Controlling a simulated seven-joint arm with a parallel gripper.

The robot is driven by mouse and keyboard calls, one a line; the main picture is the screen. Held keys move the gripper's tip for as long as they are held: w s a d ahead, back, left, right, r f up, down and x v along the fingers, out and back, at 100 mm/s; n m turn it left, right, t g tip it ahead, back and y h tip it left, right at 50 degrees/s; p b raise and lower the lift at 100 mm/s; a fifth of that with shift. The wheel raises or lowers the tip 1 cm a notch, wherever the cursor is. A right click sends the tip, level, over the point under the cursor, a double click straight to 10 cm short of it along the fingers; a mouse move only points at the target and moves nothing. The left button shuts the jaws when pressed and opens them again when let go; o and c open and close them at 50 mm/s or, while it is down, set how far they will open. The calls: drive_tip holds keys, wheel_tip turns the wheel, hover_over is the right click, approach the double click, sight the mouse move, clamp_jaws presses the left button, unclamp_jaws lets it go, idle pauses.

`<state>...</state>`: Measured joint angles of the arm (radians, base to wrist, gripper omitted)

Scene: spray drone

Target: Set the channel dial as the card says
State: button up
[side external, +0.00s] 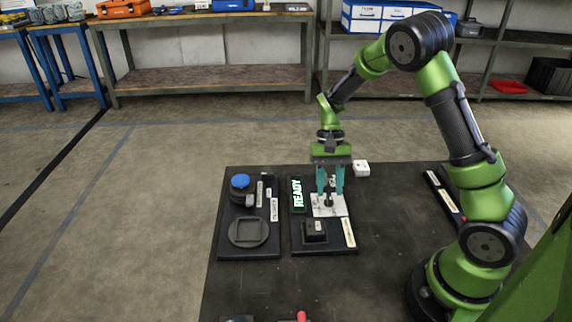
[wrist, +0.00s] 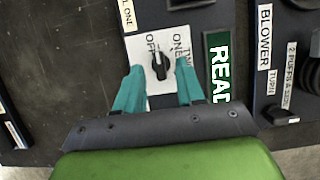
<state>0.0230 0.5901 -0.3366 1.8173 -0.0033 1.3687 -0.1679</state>
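The channel dial is a small black knob (wrist: 160,66) on a white plate (wrist: 138,48) marked OFF, ONE and a partly hidden third word. The knob's long side runs roughly up and down in the wrist view; I cannot tell exactly which mark it points to. A white card (wrist: 127,14) at the top edge shows only "L ONE"; a card strip (side external: 349,232) also lies on the panel in the side view. My gripper (wrist: 160,78) is open. Its teal fingers stand on either side of the knob, with gaps visible.
A green READY display (wrist: 217,66) lies right of the dial in the wrist view. A black block (side external: 314,231) sits on the same panel. The left panel has a blue-topped knob (side external: 240,182) and labels.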

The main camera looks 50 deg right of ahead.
drive_tip(key=shift+x, duration=0.95)
clamp_jaws()
drive_tip(key=m+t+y, duration=0.1)
drive_tip(key=m, duration=0.3)
drive_tip(key=shift+s+m, duration=0.15)
drive_tip(key=shift+m, duration=0.15)
drive_tip(key=shift+s+m+t, duration=0.1)
drive_tip(key=shift+m+t, duration=0.9)
drive_tip(key=shift+m, duration=1)
